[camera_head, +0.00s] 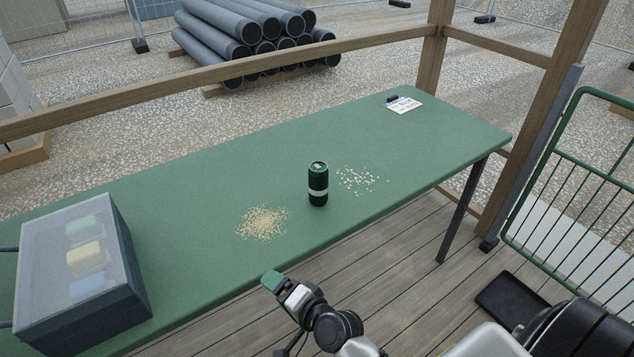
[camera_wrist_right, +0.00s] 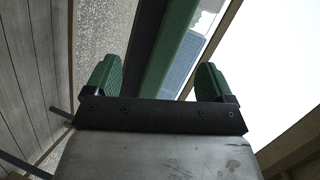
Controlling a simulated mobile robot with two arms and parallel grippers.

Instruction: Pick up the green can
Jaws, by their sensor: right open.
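The green can (camera_head: 318,184) stands upright on the green table, near the middle of its front half. It is dark green with a pale band. My right gripper (camera_head: 272,281) is low in the head view, in front of the table's front edge and apart from the can. In the right wrist view my right gripper (camera_wrist_right: 160,85) shows two green finger pads set wide apart with nothing between them. The can does not show in the wrist view. My left gripper is not in view.
The green table (camera_head: 200,200) carries a pile of sawdust-like crumbs (camera_head: 262,223) left of the can, pale chips (camera_head: 361,180) right of it, a clear-topped case (camera_head: 84,262) at the left and a clipboard (camera_head: 403,105) at the far right. A green metal rack (camera_head: 572,190) stands at right.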

